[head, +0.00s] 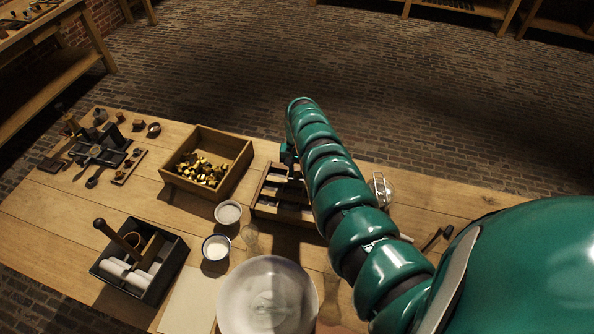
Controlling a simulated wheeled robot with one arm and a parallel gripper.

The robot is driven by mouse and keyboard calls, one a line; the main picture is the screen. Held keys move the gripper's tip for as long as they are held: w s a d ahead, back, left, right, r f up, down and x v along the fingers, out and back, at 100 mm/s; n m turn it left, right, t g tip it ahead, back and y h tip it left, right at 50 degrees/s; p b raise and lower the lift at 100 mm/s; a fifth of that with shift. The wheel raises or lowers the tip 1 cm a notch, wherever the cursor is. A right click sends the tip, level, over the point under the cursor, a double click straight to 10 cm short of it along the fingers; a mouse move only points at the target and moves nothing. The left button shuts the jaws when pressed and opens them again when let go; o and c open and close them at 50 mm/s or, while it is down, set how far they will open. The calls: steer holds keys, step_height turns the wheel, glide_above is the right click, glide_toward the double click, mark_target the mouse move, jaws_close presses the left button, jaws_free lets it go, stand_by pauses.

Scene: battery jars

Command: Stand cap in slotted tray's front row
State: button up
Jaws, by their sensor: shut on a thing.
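The slotted tray (268,211) is a low dark wooden tray with dividers, right of the middle of the bench. My green arm crosses in front of it and hides its right part. A small dark green part of my arm's far end shows at the arm's left edge, just above the tray. My gripper's fingers are hidden behind the arm, so I cannot see what they hold. I cannot make out a single cap at the tray. A wooden box (236,183) left of the tray holds a heap of small gold and black pieces, possibly caps.
Two white-filled jars (228,212) and a large pale bowl (268,300) stand in front of the tray. A black caddy (172,275) with white rolls is at front left. Small tools and a dark press (103,149) are at far left. A glass jar (382,188) stands right of my arm.

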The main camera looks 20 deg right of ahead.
mark_target(297, 175)
steer(key=o, duration=0.9)
steer(key=shift+o, duration=0.2)
steer(key=r+p, duration=0.1)
steer(key=r, duration=0.1)
steer(key=r+p, duration=0.1)
steer(key=r, duration=0.1)
steer(key=shift+w+a+r, duration=0.1)
steer(key=shift+w+r, duration=0.1)
steer(key=shift+r, duration=0.5)
step_height(297, 175, up, 8)
steer(key=w+b, duration=0.1)
steer(key=b, duration=0.1)
steer(key=shift+d, duration=0.4)
steer(key=shift+f, duration=0.1)
steer(key=shift+s+f, duration=0.1)
